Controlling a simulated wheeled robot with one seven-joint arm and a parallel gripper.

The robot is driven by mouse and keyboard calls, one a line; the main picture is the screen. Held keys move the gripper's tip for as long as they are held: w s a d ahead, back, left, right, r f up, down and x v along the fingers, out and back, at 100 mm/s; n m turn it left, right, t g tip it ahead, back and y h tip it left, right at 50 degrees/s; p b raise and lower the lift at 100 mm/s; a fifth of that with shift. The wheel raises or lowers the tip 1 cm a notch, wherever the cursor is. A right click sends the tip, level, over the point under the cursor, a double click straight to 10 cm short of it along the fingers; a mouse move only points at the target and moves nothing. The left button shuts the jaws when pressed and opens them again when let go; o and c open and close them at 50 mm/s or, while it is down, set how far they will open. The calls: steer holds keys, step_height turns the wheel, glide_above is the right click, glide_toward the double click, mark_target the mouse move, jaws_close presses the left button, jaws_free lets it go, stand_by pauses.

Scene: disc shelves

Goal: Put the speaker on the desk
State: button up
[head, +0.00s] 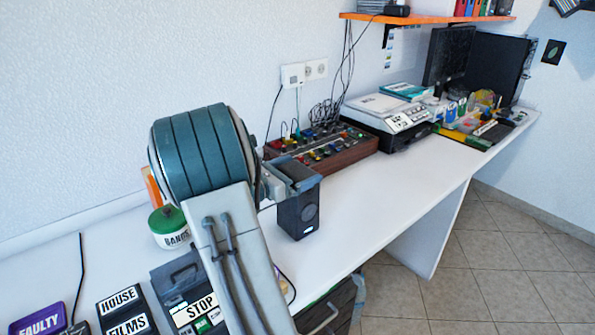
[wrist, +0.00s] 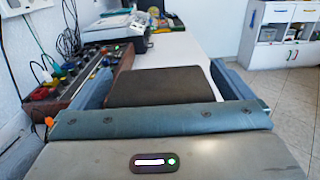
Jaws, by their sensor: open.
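The black speaker (head: 299,213) stands upright on the white desk (head: 375,207), near its front edge, in the head view. My gripper (head: 291,177) is at the top of the speaker, and my arm hides part of the area to its left. In the wrist view the speaker's dark top (wrist: 165,87) lies between the two blue-grey fingers of my gripper (wrist: 165,77). The fingers are open, one on each side of the speaker. Whether either finger touches it is hard to tell.
A mixer with coloured knobs (head: 322,150) sits behind the speaker, and a printer (head: 388,118) stands beyond it. A green-lidded tin (head: 169,227) and black boxes (head: 190,290) are at the left. The desk right of the speaker is clear.

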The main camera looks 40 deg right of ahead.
steer(key=w+a, duration=0.1)
steer(key=a, duration=1.1)
steer(key=s+a+f+m+g+y, duration=0.1)
steer(key=s+a+f+m+y, duration=0.3)
steer(key=s+a+m+y, duration=0.6)
steer(key=s+a+m+t+y, duration=0.2)
steer(key=a+m+y, duration=0.1)
steer(key=a, duration=0.4)
steer(key=s+a+m+t+y, duration=0.2)
steer(key=s+a+m+y, duration=0.1)
steer(key=a+y, duration=0.2)
steer(key=shift+a+f+m+t+p, duration=0.3)
steer(key=shift+a+f+t+p, duration=0.1)
steer(key=shift+a, duration=0.8)
steer(key=shift+c, duration=0.3)
